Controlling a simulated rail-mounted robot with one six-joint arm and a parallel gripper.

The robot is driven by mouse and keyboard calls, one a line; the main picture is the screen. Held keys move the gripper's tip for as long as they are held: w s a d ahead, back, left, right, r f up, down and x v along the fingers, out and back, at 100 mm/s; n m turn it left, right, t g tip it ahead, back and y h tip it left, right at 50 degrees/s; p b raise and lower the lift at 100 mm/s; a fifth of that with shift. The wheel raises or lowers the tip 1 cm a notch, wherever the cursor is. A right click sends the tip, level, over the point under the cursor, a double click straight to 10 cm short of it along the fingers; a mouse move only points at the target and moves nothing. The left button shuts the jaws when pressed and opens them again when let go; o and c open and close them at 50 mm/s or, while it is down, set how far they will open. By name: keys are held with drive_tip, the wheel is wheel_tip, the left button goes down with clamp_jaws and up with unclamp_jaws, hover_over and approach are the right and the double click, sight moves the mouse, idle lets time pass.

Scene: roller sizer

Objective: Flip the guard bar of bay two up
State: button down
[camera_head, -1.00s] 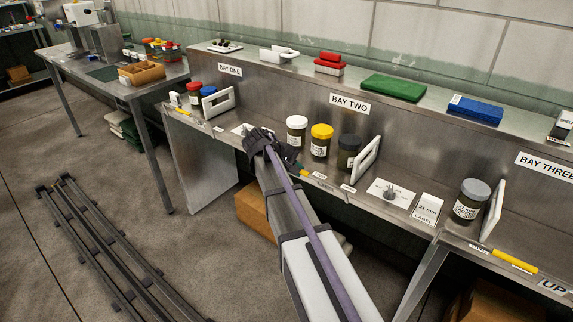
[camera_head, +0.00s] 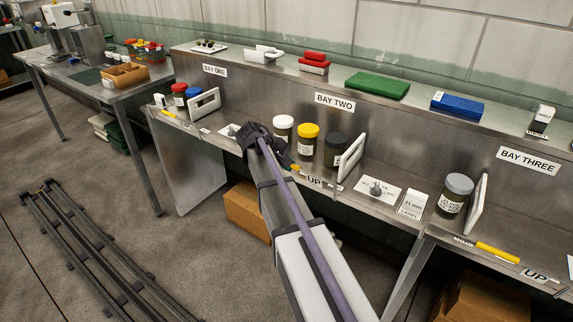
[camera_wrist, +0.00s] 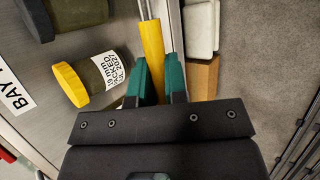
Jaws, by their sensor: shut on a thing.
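The yellow grip of bay two's guard bar (camera_wrist: 153,48) lies between my gripper's green fingertips in the wrist view, with a metal rod beyond it. My gripper (camera_wrist: 158,85) is shut on this grip. In the head view my dark gripper (camera_head: 272,148) is at the front edge of bay two, and a short piece of the yellow grip (camera_head: 293,167) shows beside it. An "UP" label (camera_head: 314,181) is readable at bay two's front edge, just right of the grip. The "BAY TWO" sign (camera_head: 335,102) is on the back panel. My gripper hides part of the bar.
A white-lidded jar (camera_head: 283,128), a yellow-lidded jar (camera_head: 307,144) and a dark-lidded jar (camera_head: 334,149) stand behind the grip. A white frame (camera_head: 351,157) stands to their right. Bay three has its own yellow grip (camera_head: 497,252) and "UP" label (camera_head: 535,275).

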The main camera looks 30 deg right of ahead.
drive_tip(key=c, duration=1.2)
unclamp_jaws()
drive_tip(key=shift+d, duration=0.1)
drive_tip(key=shift+o, duration=0.2)
drive_tip(key=p+v, duration=0.8)
drive_tip(key=v, duration=0.3)
drive_tip(key=shift+f, duration=0.1)
drive_tip(key=s+a+f+m+y, duration=0.1)
drive_tip(key=s+a+m+y, duration=0.1)
drive_tip(key=s+a+y, duration=0.2)
drive_tip(key=s+a+f+m+t+y, duration=0.1)
drive_tip(key=s+a+y, duration=0.3)
drive_tip(key=s+a, duration=0.7)
drive_tip(key=s+f, duration=0.1)
drive_tip(key=s, duration=0.5)
drive_tip(key=shift+s+a+f+m+p, duration=0.25)
drive_tip(key=shift+s+f+m+p, duration=0.1)
drive_tip(key=shift+s+m, duration=0.05)
